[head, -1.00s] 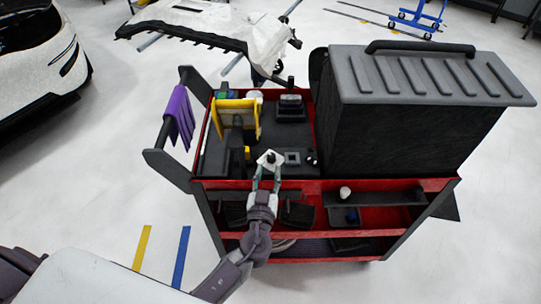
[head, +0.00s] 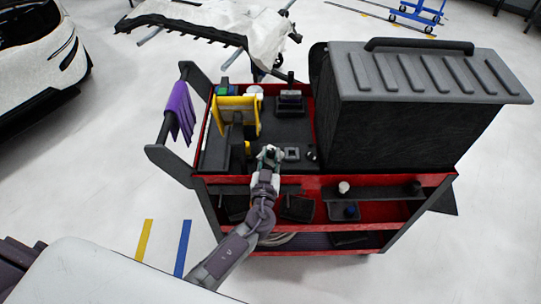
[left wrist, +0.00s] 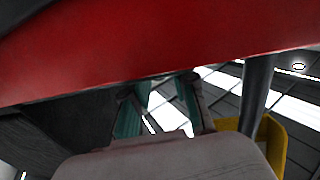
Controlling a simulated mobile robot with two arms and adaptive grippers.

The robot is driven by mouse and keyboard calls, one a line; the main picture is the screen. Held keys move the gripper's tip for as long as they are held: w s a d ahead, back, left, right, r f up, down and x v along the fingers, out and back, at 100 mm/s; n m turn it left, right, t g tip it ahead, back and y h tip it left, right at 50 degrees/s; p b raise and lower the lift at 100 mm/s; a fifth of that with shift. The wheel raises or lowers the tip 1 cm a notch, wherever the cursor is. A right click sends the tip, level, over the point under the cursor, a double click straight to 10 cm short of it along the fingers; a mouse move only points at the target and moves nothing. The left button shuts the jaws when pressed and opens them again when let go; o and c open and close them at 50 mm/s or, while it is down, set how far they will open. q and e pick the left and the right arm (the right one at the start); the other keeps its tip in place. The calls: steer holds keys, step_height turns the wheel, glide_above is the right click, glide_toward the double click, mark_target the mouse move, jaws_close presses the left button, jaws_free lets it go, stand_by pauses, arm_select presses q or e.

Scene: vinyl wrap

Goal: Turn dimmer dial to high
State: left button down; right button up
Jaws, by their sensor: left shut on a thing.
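The dimmer dial (head: 269,149), a small dark knob on a pale piece, sits at the front edge of the red cart's top tray. My left gripper (head: 268,157) reaches it from the front and is shut on it, covering most of it. In the left wrist view the teal fingers (left wrist: 160,105) show under the red cart edge (left wrist: 150,55); the dial itself cannot be made out there. How far the dial is turned is too small to tell. My right gripper is not in view.
On the cart tray (head: 215,150) stand a yellow holder (head: 236,113), a dark block device (head: 290,103) and a grey square piece (head: 291,154). A large grey ribbed box (head: 420,110) fills the cart's right side. Purple cloth (head: 181,110) hangs at left.

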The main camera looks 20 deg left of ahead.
arm_select(q)
steer(key=shift+a+f+b, duration=0.1)
steer(key=shift+f+b, duration=0.05)
steer(key=shift+b, duration=0.15)
steer(key=m+h+b, duration=0.1)
steer(key=h+b, duration=0.1)
steer(key=m+h+b, duration=0.1)
steer(key=h, duration=0.1)
steer(key=shift+a+f+m+b, duration=0.2)
steer(key=shift+a+m+b, duration=0.05)
steer(key=shift+m+b, duration=0.05)
steer(key=shift+r+m+h+b, duration=0.2)
steer(key=shift+m+h, duration=0.3)
steer(key=shift+h, duration=0.3)
steer(key=shift+r+m+h+b, duration=0.1)
steer(key=shift+m+h+b, duration=0.1)
steer(key=shift+m+h, duration=0.45)
steer(key=c, duration=1.2)
jaws_free()
